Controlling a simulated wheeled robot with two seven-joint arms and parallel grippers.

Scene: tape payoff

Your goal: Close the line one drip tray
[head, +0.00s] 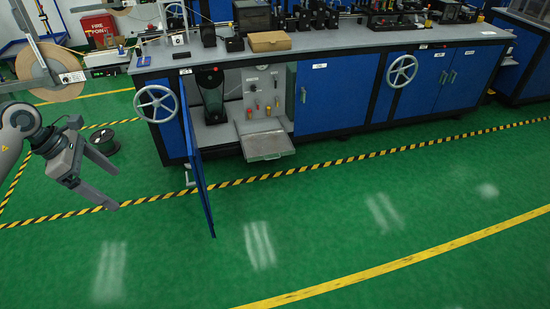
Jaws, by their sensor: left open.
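The drip tray (267,146) is a flat grey metal tray. It sticks out from the front of an open cabinet compartment in the blue bench, low near the floor. My left gripper (116,188) is at the left of the head view, over the green floor. Its two fingers are spread apart with nothing between them. It is well to the left of the tray, apart from it, with the open blue cabinet door (197,172) between them in the picture. My right gripper is not in view.
The open door stands out into the floor space left of the tray. Grey handwheels (157,104) (402,71) jut from the bench front. A black spool (104,142) lies on the floor behind my left gripper. The green floor before the bench is clear.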

